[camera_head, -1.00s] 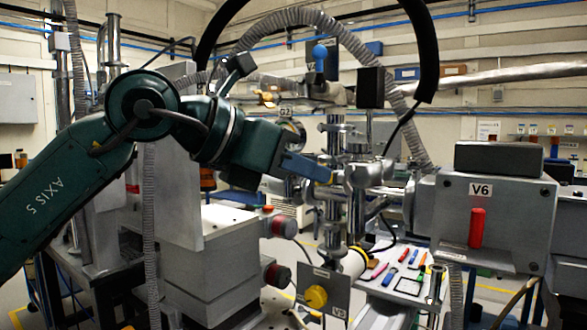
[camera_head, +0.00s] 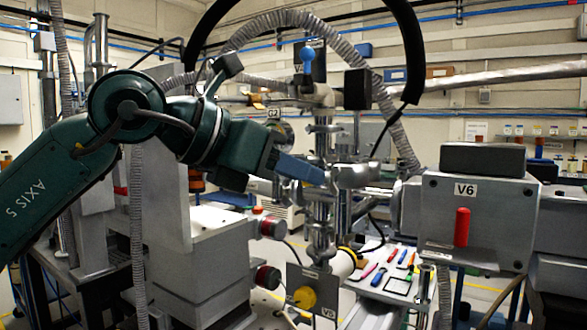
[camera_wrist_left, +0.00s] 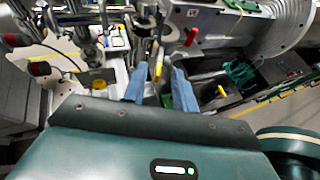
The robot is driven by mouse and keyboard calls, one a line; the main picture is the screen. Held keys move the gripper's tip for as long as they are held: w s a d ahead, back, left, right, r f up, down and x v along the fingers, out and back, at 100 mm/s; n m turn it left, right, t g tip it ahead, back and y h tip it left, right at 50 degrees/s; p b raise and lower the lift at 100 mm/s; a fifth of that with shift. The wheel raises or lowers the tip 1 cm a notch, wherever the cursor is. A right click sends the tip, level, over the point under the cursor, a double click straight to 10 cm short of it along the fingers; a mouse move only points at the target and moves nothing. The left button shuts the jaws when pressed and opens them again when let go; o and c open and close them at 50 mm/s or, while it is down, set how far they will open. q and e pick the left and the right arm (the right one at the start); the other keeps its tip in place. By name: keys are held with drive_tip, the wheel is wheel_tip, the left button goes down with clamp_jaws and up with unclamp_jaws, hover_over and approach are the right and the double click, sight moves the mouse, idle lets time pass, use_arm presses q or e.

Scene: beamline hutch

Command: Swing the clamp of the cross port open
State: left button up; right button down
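The cross port (camera_head: 322,205) is an upright shiny metal vacuum cross with side arms and flanges, in the middle of the head view. My left gripper (camera_head: 322,177) comes in from the left, its blue fingers at the cross's upper side arm. The left wrist view shows both blue fingers (camera_wrist_left: 157,72) apart, with a slim yellow-ended part (camera_wrist_left: 158,68) in line with the gap. I cannot tell whether this part is the clamp's lever or whether the fingers touch it. The clamp's own state is unclear, partly hidden by the gripper. My right gripper is in neither view.
A grey V6 box (camera_head: 470,225) with a red handle stands right of the cross. A panel with a yellow knob (camera_head: 305,297) is below. A tray with coloured tools (camera_head: 400,268) lies behind. A grey stepped block (camera_head: 205,260) stands left. A corrugated hose (camera_head: 290,18) arches above.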

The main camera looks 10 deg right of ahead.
use_arm(q)
drive_tip(key=b+v, duration=0.1)
drive_tip(key=v, duration=1.2)
drive_tip(key=shift+r, duration=0.1)
